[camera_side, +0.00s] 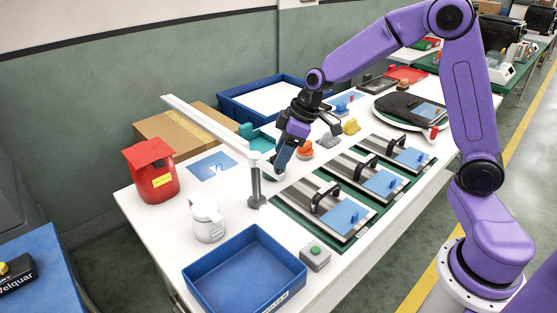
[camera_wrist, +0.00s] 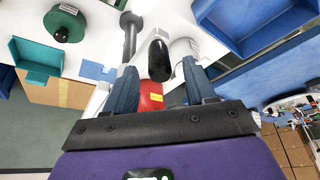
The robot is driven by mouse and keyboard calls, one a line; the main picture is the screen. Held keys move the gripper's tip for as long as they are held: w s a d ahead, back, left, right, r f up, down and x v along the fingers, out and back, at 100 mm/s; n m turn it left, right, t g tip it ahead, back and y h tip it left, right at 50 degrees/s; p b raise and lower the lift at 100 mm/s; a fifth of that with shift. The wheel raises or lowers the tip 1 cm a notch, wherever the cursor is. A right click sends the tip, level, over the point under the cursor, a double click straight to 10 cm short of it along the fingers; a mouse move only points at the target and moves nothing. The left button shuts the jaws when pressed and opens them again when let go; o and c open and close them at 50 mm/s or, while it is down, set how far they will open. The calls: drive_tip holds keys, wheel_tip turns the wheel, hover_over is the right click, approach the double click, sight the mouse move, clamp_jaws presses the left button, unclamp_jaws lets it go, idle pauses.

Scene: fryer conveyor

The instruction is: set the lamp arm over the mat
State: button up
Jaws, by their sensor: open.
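The lamp has a grey upright post (camera_side: 255,188) on the white table and a long white lamp arm (camera_side: 205,124) at its top, reaching to the back left. My gripper (camera_side: 281,165) is open just right of the post top. In the wrist view, a black rounded piece (camera_wrist: 159,60) shows between my open fingers (camera_wrist: 160,68); I cannot tell if it belongs to the lamp or if they touch.
A red bin (camera_side: 152,178) and a white jug (camera_side: 207,222) stand left of the post. A blue tray (camera_side: 236,286) and a grey box with a green button (camera_side: 315,257) are in front. Plates with black handles (camera_side: 326,201) lie right. A cardboard box (camera_side: 184,130) is behind.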

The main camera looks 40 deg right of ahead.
sight(278, 173)
drive_tip(key=shift+x, duration=1.45)
clamp_jaws()
drive_tip(key=shift+a, duration=0.2)
drive_tip(key=w+a+m+h, duration=0.6)
drive_tip(key=w+a+m, duration=0.3)
drive_tip(key=m, duration=0.7)
drive_tip(key=shift+a+m, duration=0.25)
drive_tip(key=shift+m, duration=0.15)
